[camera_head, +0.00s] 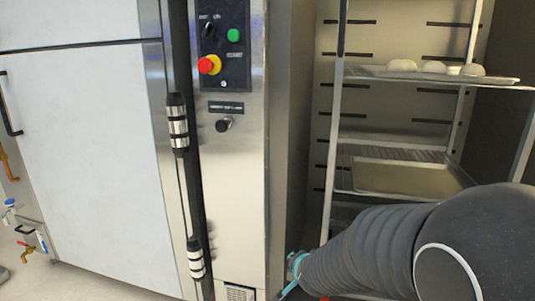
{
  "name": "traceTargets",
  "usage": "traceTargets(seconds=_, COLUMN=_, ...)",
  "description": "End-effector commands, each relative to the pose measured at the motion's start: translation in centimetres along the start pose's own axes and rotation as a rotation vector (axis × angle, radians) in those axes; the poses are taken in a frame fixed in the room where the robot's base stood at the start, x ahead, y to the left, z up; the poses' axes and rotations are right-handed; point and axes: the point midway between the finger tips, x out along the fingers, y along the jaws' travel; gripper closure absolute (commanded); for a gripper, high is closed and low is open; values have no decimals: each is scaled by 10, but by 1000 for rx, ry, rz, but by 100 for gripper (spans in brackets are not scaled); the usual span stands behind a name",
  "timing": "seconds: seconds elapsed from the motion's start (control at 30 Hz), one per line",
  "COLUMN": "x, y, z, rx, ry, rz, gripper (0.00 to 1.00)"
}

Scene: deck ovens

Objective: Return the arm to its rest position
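My arm (365,250) reaches in from the lower right in a dark grey ribbed sleeve. It stretches left, in front of the lower part of the open rack. At its far end a small teal part (296,265) shows near the bottom edge, close to the steel cabinet's right side. I cannot make out any gripper fingers, and whether anything is held does not show.
Big white doors (85,150) fill the left. The rack holds a tray with pale dough pieces (433,67) and an empty-looking tray (400,180) below.

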Motion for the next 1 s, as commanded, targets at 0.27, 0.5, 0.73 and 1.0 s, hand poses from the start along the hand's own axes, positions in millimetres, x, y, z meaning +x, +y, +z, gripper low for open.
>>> traceTargets(seconds=0.27, x=-101, y=-6, z=-13, rx=-220, ry=-126, rz=-2, gripper=58)
traceTargets(seconds=0.5, x=-186, y=15, z=-12, rx=-434, ry=-217, rz=40, gripper=58)
traceTargets(seconds=0.73, x=-264, y=50, z=-6, rx=-622, ry=-292, rz=114, gripper=58)
traceTargets(seconds=1.0, x=-312, y=80, z=4, rx=-734, ry=-348, rz=184, gripper=58)
